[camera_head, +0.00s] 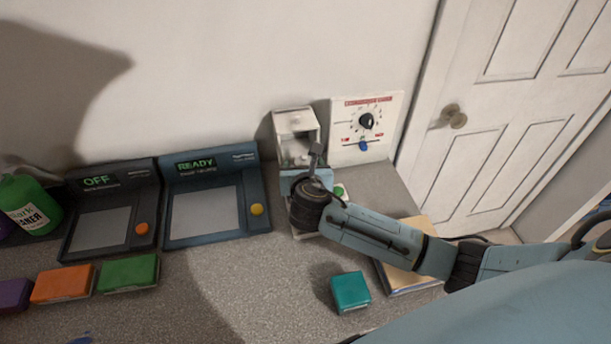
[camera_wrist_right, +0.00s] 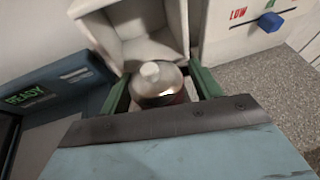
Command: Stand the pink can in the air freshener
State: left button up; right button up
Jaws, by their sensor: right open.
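The air freshener (camera_head: 296,121) is a white, open-fronted box standing against the wall; its hollow inside shows at the top of the right wrist view (camera_wrist_right: 140,22). My right gripper (camera_head: 318,178) is in front of it. In the right wrist view its two green fingers (camera_wrist_right: 162,92) are spread. A can with a pale domed top and nozzle (camera_wrist_right: 153,80) is between them, just in front of the box opening. A little reddish colour shows low on it, and the rest is hidden by my gripper. In the head view the can is hidden. My left gripper is out of view.
A white dial panel (camera_head: 376,145) stands right of the air freshener, and a READY console (camera_head: 205,213) stands left. A teal box (camera_head: 350,291) and a book-like block (camera_head: 405,280) are near my right arm. The counter between console and teal box is clear.

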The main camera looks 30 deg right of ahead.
jog(key=p+v, duration=0.1)
jog(key=v, duration=1.1)
jog(key=shift+p, duration=0.3)
jog(key=shift+r, duration=0.15)
